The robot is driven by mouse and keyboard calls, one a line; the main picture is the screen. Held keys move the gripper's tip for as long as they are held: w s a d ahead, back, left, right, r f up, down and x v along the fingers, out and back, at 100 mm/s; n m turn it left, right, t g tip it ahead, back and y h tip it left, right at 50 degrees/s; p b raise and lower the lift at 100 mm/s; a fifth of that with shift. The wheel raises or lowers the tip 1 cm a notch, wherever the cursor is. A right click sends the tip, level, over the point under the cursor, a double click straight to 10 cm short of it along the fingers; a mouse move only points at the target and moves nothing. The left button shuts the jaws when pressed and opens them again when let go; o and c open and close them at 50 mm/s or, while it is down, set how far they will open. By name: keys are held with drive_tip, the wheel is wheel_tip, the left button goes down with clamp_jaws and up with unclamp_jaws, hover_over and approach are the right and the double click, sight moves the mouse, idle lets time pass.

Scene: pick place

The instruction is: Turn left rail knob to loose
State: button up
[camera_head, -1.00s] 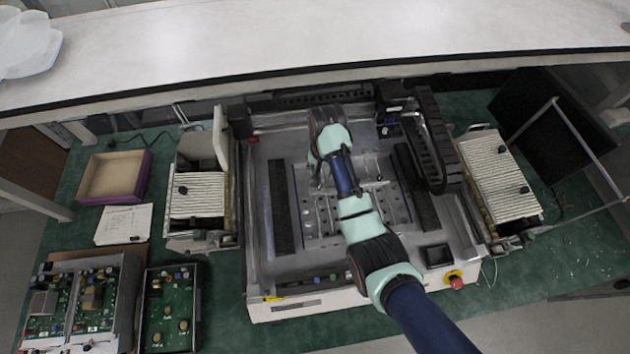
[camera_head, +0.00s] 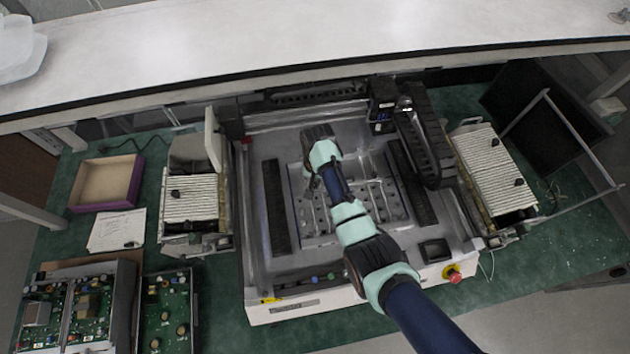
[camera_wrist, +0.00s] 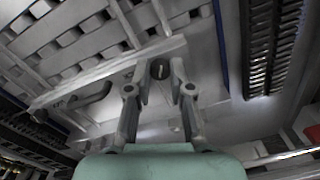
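In the wrist view a small dark round knob (camera_wrist: 159,70) sits at the end of a light metal rail bar (camera_wrist: 110,70). My gripper (camera_wrist: 160,66) has its two fingers apart, one on each side of the knob, with a narrow gap showing around it. I cannot tell how far the tips are above the rail. In the head view my gripper (camera_head: 311,178) is over the left part of the machine's perforated plate (camera_head: 318,215), partly covered by my own arm. The knob cannot be made out there.
The machine's frame (camera_head: 255,290) surrounds the plate, with a black cable chain (camera_head: 425,140) at its right and a red emergency button (camera_head: 453,275) at its front. Feeder stacks stand left (camera_head: 190,198) and right (camera_head: 492,170). Circuit boards (camera_head: 75,310) lie front left.

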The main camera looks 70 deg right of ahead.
drive_tip(key=shift+r, duration=0.1)
clamp_jaws()
drive_tip(key=shift+n+p, duration=0.6)
drive_tip(key=shift+n, duration=0.5)
drive_tip(key=n+p, duration=0.1)
drive_tip(key=n, duration=0.2)
drive_tip(key=shift+n, duration=0.3)
drive_tip(key=n+p, duration=0.1)
drive_tip(key=n, duration=1.1)
drive_tip(key=shift+n+p, duration=0.3)
drive_tip(key=shift+p, duration=0.1)
drive_tip(key=n, duration=0.5)
drive_tip(key=shift+w+g, duration=0.1)
drive_tip(key=shift+g, duration=0.2)
drive_tip(key=shift+n, duration=0.4)
drive_tip(key=o, duration=0.9)
unclamp_jaws()
drive_tip(key=shift+c, duration=0.2)
